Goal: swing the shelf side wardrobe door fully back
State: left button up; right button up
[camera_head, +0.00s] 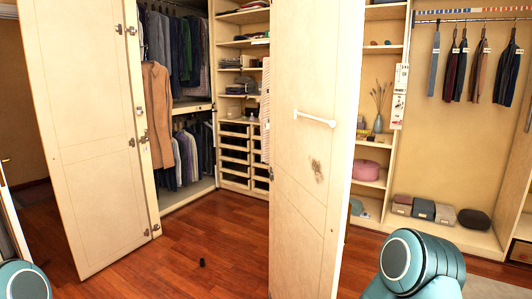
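The shelf side wardrobe door (302,210) is a tall cream panel in the middle of the head view. It stands ajar, swung out toward me, with a white bar handle (314,118) and a dark smudge below it. The wardrobe's shelves (238,100) show to its left, partly hidden behind it. The other wardrobe door (88,150) stands open at the left, with hinges along its right edge. Only teal links of my arms show, at the bottom left and bottom right. Both grippers are outside the view, and nothing of mine visibly touches either door.
The wooden floor (215,250) between the doors is clear except for a small dark object (202,263).

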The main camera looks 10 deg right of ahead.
aim_at(316, 45)
jog(key=i+l+u, duration=0.25)
jog(key=l, duration=0.2)
jog(key=l+u, duration=0.25)
jog(key=l, duration=0.2)
jog(key=i+l, duration=0.1)
jog(key=l, duration=0.65)
jog(key=i+l+u, duration=0.1)
jog(key=l, duration=1.4)
jog(key=i+u, duration=0.05)
jog(key=i, duration=0.05)
